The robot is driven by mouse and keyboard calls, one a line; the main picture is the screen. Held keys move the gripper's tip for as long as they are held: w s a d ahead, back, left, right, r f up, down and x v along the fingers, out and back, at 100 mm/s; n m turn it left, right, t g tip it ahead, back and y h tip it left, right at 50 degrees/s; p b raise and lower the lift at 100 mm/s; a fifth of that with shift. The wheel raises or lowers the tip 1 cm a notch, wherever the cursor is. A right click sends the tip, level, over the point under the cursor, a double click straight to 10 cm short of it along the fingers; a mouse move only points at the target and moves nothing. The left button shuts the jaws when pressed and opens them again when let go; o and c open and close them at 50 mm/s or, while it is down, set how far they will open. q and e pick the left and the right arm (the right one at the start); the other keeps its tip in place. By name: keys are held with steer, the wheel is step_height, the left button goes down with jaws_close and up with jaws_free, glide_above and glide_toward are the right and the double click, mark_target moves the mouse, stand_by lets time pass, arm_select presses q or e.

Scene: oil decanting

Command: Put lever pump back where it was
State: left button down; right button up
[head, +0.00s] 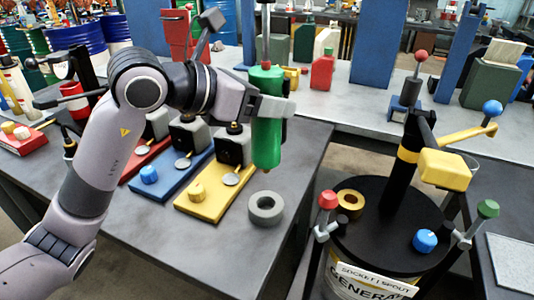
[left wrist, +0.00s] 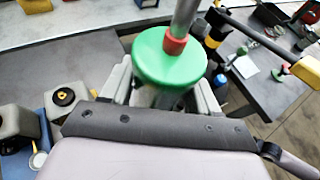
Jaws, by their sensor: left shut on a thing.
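My left gripper (head: 268,106) is shut on an upright green pump body (head: 267,145) with a red collar and a grey rod rising from its top. It is held above the grey table, behind a grey ring (head: 265,207) in the head view. In the left wrist view the green pump body (left wrist: 170,58) sits between the fingers, its lower part hidden. I cannot see a lever on it. A black post with a yellow block (head: 446,169) stands on the drum (head: 372,262) at the right. My right gripper is not in view.
Yellow (head: 211,203), blue and red bases with grey containers stand left of the ring. Red and green knobbed handles (head: 328,199) rise beside the drum. A red can (head: 322,70) and blue uprights stand on the back bench. The table right of the ring is bare.

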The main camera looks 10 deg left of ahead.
mark_target(267, 157)
arm_select(q)
step_height(267, 157, down, 10)
steer(key=shift+f, duration=0.2)
stand_by(0.3)
steer(key=shift+f+b, duration=0.5)
steer(key=shift+b, duration=0.15)
steer(key=shift+c, duration=1.3)
jaws_free()
